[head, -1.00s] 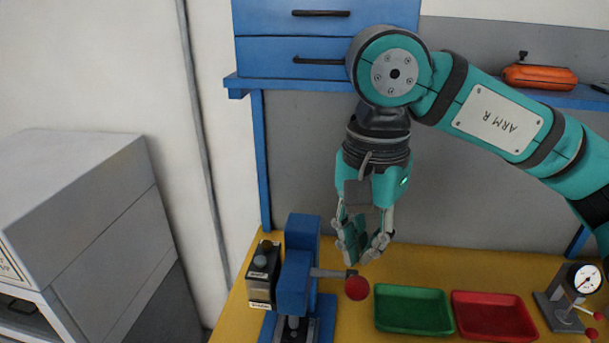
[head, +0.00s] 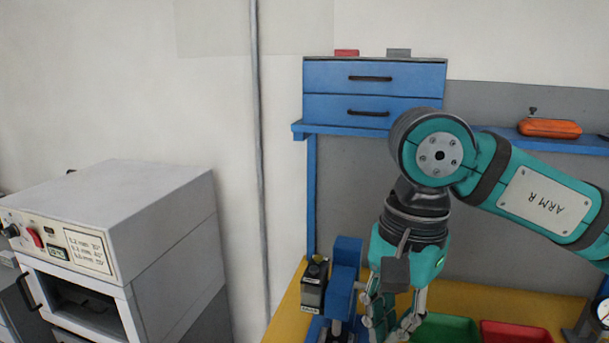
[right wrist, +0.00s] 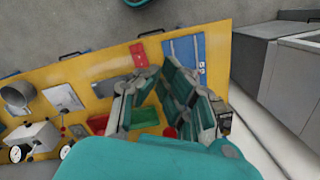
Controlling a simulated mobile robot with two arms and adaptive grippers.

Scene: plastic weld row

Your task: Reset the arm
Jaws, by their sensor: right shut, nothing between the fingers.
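My right arm (head: 545,200) comes in from the right in the head view, bent down at its teal joint. Its gripper (head: 393,330) points down above the yellow bench, in front of the blue press and the green tray, and is shut and empty. The gripper also shows in the right wrist view (right wrist: 170,95), over the bench. My left gripper is in neither view.
The blue press (head: 345,275) stands on the yellow bench (head: 285,315). A green tray (head: 455,331) and a red tray (head: 510,332) lie to its right. Blue drawers (head: 335,92) stand on a blue shelf above. A grey oven (head: 165,225) is at left.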

